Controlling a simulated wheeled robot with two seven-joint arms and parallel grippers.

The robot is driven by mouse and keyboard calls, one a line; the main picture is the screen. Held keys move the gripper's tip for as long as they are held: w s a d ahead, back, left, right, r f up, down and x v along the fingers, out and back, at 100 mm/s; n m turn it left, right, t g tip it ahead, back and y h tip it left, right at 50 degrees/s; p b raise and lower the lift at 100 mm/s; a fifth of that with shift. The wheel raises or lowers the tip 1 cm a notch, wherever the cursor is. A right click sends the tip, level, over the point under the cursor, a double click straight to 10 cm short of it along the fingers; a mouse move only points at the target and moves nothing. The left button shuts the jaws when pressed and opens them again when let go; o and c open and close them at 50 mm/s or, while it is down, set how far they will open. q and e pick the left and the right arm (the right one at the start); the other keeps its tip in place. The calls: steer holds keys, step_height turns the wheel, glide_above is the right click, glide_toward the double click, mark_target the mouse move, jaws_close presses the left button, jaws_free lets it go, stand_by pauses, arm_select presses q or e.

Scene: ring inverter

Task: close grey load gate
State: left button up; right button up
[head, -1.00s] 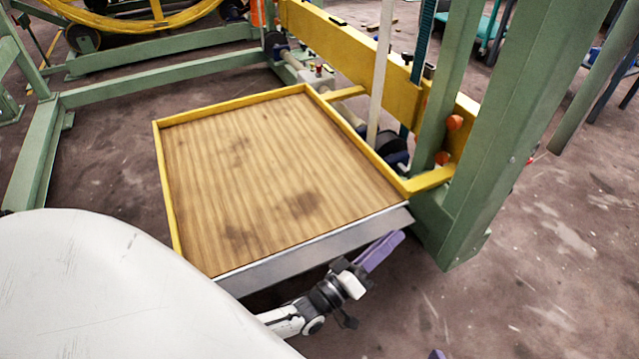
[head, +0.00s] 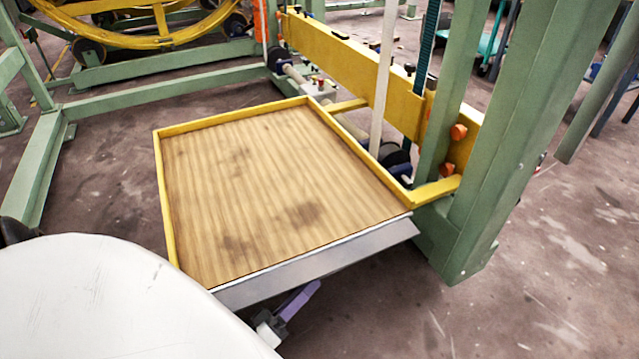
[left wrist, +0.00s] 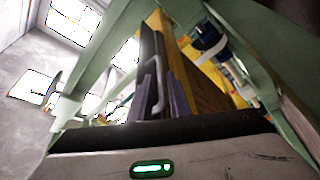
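The grey load gate (head: 318,264) is a long metal flap along the front edge of the yellow-rimmed wooden platform (head: 160,190). It slopes outward and down from that edge. My left gripper (head: 298,300) shows its purple finger just below the gate's outer edge, partly hidden by the gate and by my white body. In the left wrist view the two purple fingers (left wrist: 163,96) stand apart, and a bent grey bar (left wrist: 158,75) runs up between them. I cannot tell whether they touch it. My right gripper is not in view.
A thick green post (head: 500,150) stands close to the gate's right end. A yellow beam (head: 350,55) runs behind the platform. Green floor rails (head: 160,92) lie at the back left. The floor in front of the gate, to the right, is clear.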

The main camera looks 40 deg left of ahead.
mark_target(319, 277)
arm_select(q)
steer(key=shift+x, duration=2.1)
jaws_close()
steer(key=shift+r, duration=0.1)
